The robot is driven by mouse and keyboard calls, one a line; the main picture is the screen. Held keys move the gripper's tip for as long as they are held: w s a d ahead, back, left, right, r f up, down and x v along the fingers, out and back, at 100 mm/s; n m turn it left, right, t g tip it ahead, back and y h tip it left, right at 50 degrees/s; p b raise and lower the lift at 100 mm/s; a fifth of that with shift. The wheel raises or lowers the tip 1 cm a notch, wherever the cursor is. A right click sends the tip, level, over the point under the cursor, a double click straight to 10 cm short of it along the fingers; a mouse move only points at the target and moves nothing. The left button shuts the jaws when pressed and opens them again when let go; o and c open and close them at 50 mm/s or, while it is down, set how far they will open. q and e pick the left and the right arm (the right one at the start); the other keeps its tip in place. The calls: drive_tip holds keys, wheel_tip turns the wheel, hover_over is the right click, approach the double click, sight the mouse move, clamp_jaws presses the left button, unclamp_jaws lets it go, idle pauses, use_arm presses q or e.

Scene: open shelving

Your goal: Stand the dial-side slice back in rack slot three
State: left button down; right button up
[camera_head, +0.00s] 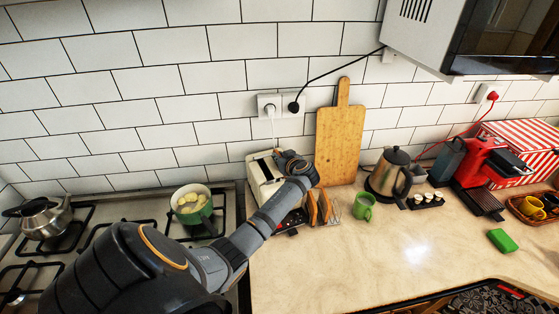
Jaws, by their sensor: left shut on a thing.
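The cream toaster (262,178) stands on the counter left of the cutting board. My left gripper (282,158) is at the toaster's top right, shut on the dial-side slice, which is mostly hidden by the gripper and forearm. The toast rack (335,211) stands just right of the toaster. Brown slices (325,204) stand upright in it, side by side. Its slots are too small to tell apart clearly. My right gripper is not in view.
A green mug (363,207) stands close to the rack's right. The wooden cutting board (341,140) leans on the wall behind. A kettle (389,176) and a red coffee machine (484,165) stand farther right. The front counter is clear except for a green sponge (503,240).

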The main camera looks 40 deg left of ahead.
use_arm(q)
wheel_tip(320, 180, up, 10)
drive_tip(key=b, duration=0.3)
drive_tip(key=shift+f, duration=0.25)
drive_tip(key=shift+r, duration=0.3)
